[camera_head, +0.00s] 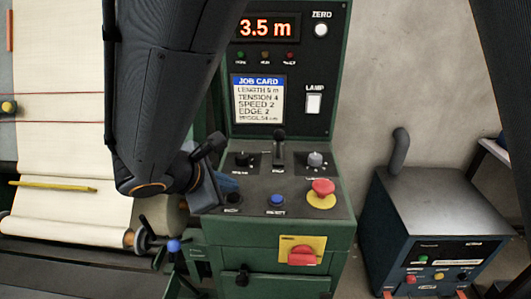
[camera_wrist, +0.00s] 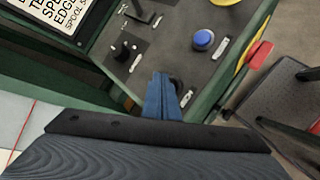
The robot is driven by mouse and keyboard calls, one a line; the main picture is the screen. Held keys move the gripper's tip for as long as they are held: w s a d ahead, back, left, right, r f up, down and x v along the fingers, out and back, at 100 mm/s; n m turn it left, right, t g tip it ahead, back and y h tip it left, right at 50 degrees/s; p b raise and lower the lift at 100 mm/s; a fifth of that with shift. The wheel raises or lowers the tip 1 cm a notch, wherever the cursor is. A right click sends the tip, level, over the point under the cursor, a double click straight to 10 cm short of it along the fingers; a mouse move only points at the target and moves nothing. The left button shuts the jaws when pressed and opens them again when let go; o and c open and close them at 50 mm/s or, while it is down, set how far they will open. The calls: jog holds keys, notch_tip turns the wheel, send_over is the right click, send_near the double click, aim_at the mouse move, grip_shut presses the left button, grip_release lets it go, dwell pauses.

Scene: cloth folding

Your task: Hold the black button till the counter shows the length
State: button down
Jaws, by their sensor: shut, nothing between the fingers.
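The counter (camera_head: 268,28) reads 3.5 m in the head view. The job card (camera_head: 258,101) below it has a length line that looks like 5 m, in small print. The black button (camera_wrist: 177,87) is at the left front of the green machine's panel, largely hidden by my fingers in the wrist view. My gripper (camera_head: 230,187) is shut and empty, its blue fingertips pointing down at the button. They also show in the wrist view (camera_wrist: 161,86). I cannot tell whether the tips press the button or sit just above it.
A blue button (camera_head: 277,199) and a red mushroom button (camera_head: 322,188) lie to the right on the panel. A black lever (camera_head: 279,146) and two knobs stand behind. A cloth roll (camera_head: 70,222) is at left, a dark blue box (camera_head: 437,215) at right.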

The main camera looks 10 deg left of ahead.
jog(key=shift+f, duration=0.1)
dwell(0.5)
jog(key=shift+f+b, duration=0.3)
jog(key=shift+b, duration=0.05)
jog(key=shift+f+b, duration=0.35)
jog(key=shift+f, duration=0.15)
dwell(0.6)
jog(key=shift+r, duration=0.1)
dwell(5.0)
jog(key=shift+r+p, duration=0.65)
jog(key=shift+r, duration=0.2)
jog(key=shift+r, duration=0.1)
